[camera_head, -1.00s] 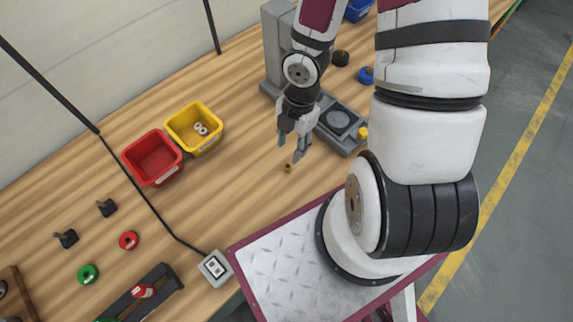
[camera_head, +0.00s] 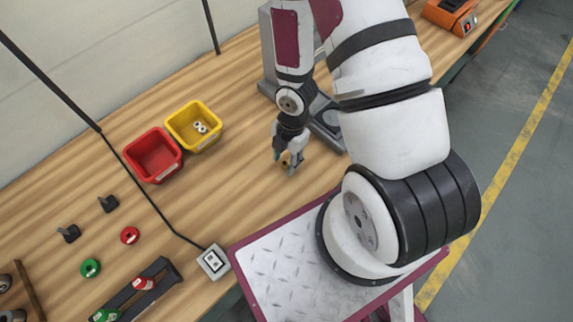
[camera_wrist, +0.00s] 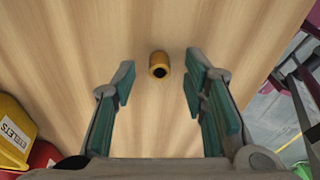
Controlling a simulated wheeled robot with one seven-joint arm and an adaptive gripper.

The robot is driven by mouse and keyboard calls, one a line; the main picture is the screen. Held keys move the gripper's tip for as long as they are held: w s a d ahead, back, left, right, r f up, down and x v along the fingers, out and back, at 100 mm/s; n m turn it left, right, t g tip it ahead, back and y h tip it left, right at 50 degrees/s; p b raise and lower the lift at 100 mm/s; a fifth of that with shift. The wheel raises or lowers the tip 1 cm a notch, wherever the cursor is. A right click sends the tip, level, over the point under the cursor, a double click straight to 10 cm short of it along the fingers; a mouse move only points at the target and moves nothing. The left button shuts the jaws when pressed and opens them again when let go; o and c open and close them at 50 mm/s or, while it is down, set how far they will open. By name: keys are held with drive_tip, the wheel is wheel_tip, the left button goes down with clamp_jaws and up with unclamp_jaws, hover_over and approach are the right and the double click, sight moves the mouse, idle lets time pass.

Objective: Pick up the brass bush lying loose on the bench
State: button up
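The brass bush (camera_wrist: 159,65) is a small golden cylinder with a dark bore, lying on the wooden bench.
A yellow bin (camera_head: 193,127) with pale rings inside and a red bin (camera_head: 153,156) stand left of my gripper. A grey machine (camera_head: 328,122) stands behind and right. A switch box (camera_head: 213,263) with a cable lies at the front edge. The bench around the bush is clear.

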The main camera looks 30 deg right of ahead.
drive_tip(key=shift+f, duration=0.2)
drive_tip(key=shift+c, duration=0.2)
clamp_jaws()
drive_tip(key=shift+r, duration=0.25)
